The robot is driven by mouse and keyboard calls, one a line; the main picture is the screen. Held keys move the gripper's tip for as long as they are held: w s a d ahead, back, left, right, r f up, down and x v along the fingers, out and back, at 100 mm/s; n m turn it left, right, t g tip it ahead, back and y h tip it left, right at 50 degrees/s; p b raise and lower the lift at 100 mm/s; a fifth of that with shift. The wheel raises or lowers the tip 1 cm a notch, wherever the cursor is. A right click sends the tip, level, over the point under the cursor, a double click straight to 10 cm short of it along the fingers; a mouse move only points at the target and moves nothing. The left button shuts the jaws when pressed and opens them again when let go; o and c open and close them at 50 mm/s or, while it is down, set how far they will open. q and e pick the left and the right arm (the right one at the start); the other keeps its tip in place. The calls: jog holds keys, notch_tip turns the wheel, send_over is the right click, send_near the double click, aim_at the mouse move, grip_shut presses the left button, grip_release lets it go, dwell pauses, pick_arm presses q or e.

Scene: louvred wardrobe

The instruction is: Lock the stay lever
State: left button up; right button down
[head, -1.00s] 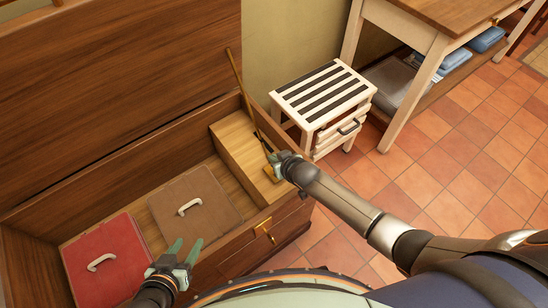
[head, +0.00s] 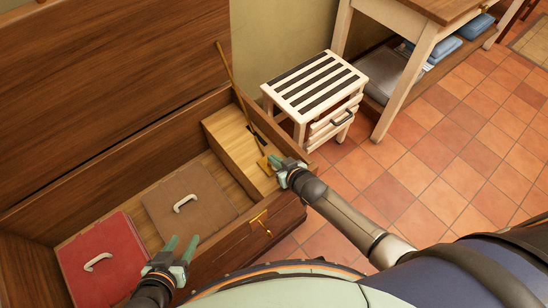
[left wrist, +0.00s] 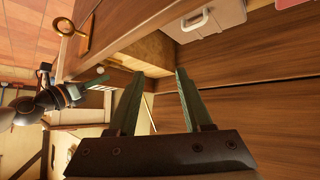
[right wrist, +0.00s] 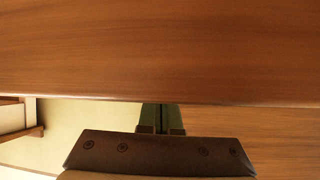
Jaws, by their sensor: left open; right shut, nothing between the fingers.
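The stay (head: 229,72) is a thin brass rod with a dark lower part at the chest's right end. It slants from the raised lid down towards a brass piece (head: 264,164) near the front wall. Which part is the lever is too small to tell. My right gripper (head: 276,163) is shut and empty, just right of the brass piece at the front right rim; contact is unclear. In the right wrist view its fingers (right wrist: 161,115) are together before brown wood. My left gripper (head: 180,246) is open and empty above the chest's front edge; its spread fingers (left wrist: 156,75) show in its wrist view.
The open chest holds a red case (head: 103,262) and a brown case (head: 190,205), left of a raised wooden compartment (head: 228,135). A brass catch (head: 260,222) is on the front. A striped stool with drawers (head: 315,92) stands beyond the right end, by a table (head: 425,35).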

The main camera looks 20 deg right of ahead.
pick_arm(q)
jog(key=shift+f, duration=0.1)
pick_arm(e)
jog(key=shift+w, duration=0.15)
pick_arm(q)
jog(key=shift+f+b, duration=0.3)
jog(key=shift+b, duration=0.05)
pick_arm(e)
jog(key=shift+w+a+f, duration=0.1)
jog(key=shift+w+a, duration=0.2)
jog(key=shift+w, duration=0.3)
pick_arm(q)
jog(key=shift+r, duration=0.1)
